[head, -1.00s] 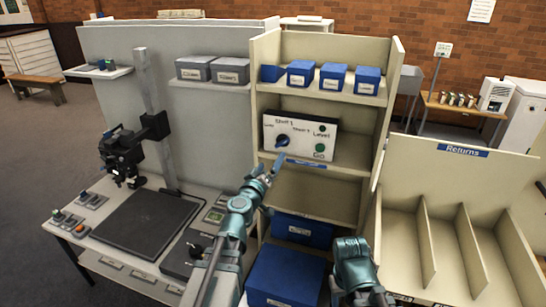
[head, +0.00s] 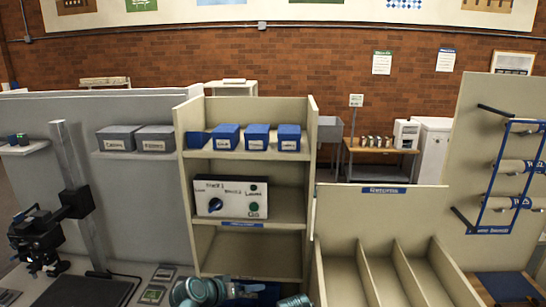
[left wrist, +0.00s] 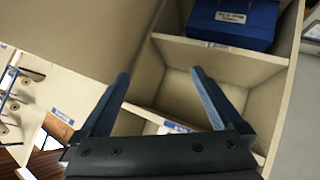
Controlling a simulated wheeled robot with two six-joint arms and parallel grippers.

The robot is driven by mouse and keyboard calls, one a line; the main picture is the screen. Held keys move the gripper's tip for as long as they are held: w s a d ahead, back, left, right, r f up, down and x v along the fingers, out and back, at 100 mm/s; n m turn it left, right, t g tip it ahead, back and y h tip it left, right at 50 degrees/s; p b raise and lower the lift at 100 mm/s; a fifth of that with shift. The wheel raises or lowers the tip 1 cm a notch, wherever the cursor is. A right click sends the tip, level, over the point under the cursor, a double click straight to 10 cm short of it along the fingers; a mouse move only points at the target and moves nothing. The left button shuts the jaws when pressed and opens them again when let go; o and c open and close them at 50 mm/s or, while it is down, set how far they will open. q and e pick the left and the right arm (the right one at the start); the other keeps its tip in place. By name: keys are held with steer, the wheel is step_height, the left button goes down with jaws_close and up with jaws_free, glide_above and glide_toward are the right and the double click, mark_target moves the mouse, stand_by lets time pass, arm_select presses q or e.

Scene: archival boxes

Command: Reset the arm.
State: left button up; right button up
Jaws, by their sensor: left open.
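My left gripper (left wrist: 160,75) is open, with its two dark blue fingers spread and nothing between them in the left wrist view. Behind the fingers is an empty cream shelf compartment (left wrist: 205,80). A blue box (left wrist: 233,22) with a white label sits in the compartment above it in that picture. In the head view, my teal left arm shows at the bottom edge, in front of the lower part of the cream shelf unit (head: 310,165). Only a small piece of my right arm shows at the bottom; its gripper is out of the picture.
Several blue boxes (head: 257,137) stand on the top shelf above a control panel (head: 231,198) with a dial. Grey boxes (head: 155,138) sit on a wall shelf. The returns bin (head: 381,205) with dividers is to the right. A camera stand (head: 72,180) is at left.

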arm_select(q)
steer(key=s+a+f+n+g+y, duration=0.1)
steer(key=s+a+f+g+y, duration=0.65)
steer(key=s, duration=0.45)
steer(key=s+d+f+m+g, duration=0.1)
steer(key=s+d+m, duration=0.2)
steer(key=s+d, duration=0.3)
steer(key=d, duration=0.5)
steer(key=shift+m, duration=0.4)
steer(key=shift+s, duration=0.1)
